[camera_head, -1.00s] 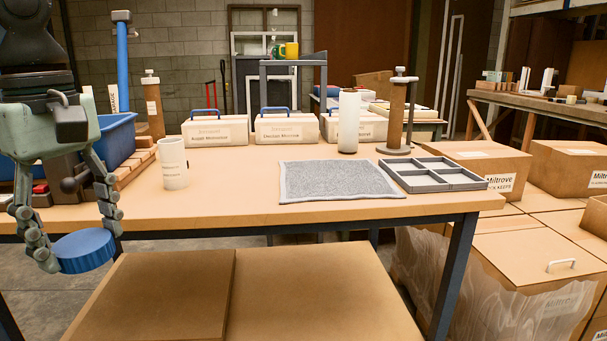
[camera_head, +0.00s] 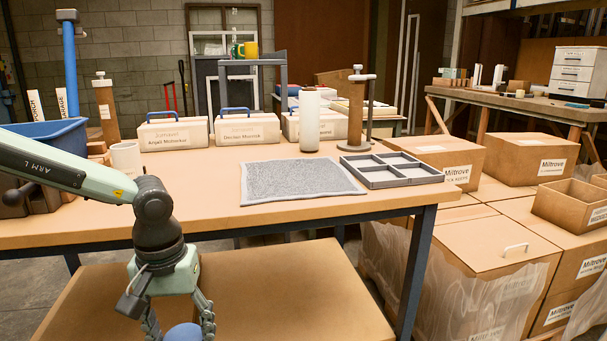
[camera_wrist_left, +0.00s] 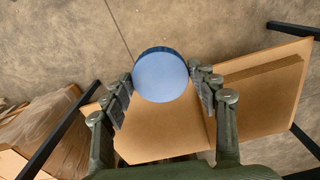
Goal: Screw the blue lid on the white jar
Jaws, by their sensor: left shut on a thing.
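The blue lid (camera_head: 183,333) is held by my left gripper (camera_head: 180,328) in front of the table, below the tabletop level in the head view and partly cut off at its bottom edge. In the left wrist view the round lid (camera_wrist_left: 160,75) sits between the two fingers of my left gripper (camera_wrist_left: 163,83), with its flat face to the camera. The white jar (camera_head: 127,157) stands upright at the left of the table, its lower part hidden behind my left arm. My right gripper is not in view.
A grey mat (camera_head: 300,180) and a grey divided tray (camera_head: 392,170) lie on the table (camera_head: 350,208). A white cylinder (camera_head: 309,120) stands behind the mat. A blue bin (camera_head: 45,138) is at the left. A lower cardboard-coloured surface (camera_head: 290,290) lies below the tabletop.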

